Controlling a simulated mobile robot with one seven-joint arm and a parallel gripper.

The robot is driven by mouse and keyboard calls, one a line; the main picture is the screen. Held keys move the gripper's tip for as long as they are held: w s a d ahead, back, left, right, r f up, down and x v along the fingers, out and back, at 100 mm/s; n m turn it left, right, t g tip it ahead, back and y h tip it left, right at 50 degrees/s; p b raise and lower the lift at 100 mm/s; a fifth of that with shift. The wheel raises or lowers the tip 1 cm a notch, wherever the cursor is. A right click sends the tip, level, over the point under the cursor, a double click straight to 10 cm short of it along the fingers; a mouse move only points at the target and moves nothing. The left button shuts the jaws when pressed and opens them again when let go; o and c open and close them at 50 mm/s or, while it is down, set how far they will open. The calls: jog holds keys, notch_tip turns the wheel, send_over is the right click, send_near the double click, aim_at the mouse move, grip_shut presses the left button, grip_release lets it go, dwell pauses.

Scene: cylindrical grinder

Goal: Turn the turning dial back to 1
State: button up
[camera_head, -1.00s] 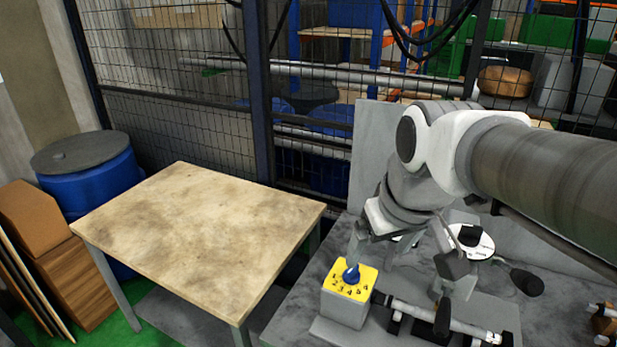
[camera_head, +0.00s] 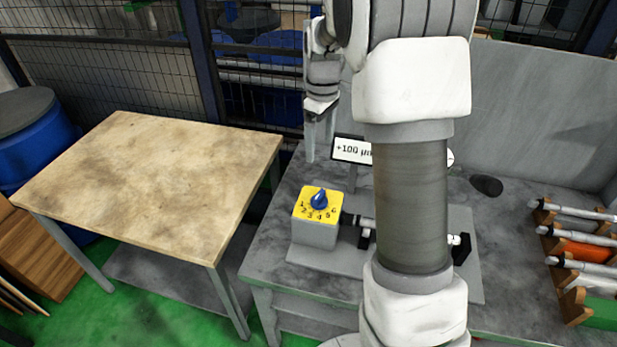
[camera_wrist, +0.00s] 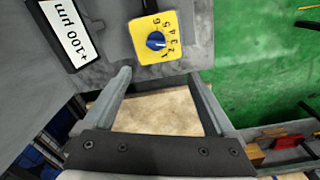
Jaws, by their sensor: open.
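The turning dial is a blue knob (camera_head: 320,200) on a yellow numbered plate (camera_head: 304,193) on top of a grey box (camera_head: 314,233). In the wrist view the knob (camera_wrist: 156,41) and its plate (camera_wrist: 172,22) lie just beyond the fingertips. I cannot clearly tell which number the knob points to. My gripper (camera_head: 319,147) is open and empty, its fingers pointing down, above and behind the box in the head view. In the wrist view my gripper (camera_wrist: 160,76) has its fingers wide apart, not touching the knob.
A display reading "+100 µm" (camera_head: 352,150) stands behind the dial, partly hidden by my arm; it also shows in the wrist view (camera_wrist: 67,31). A rack with several rods (camera_head: 580,252) is at right. A bare wooden-topped table (camera_head: 150,180) stands left. A mesh fence is behind.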

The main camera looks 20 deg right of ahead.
aim_at(320, 194)
jog(key=shift+n, duration=0.3)
jog(key=f, duration=0.6)
jog(key=f+p, duration=0.1)
jog(key=f, duration=0.6)
jog(key=w+f, duration=0.1)
jog(key=f, duration=0.5)
jog(key=shift+w+d+f+p, duration=0.1)
jog(key=shift+d+f+p, duration=0.25)
jog(key=shift+d+p, duration=0.05)
jog(key=c, duration=1.3)
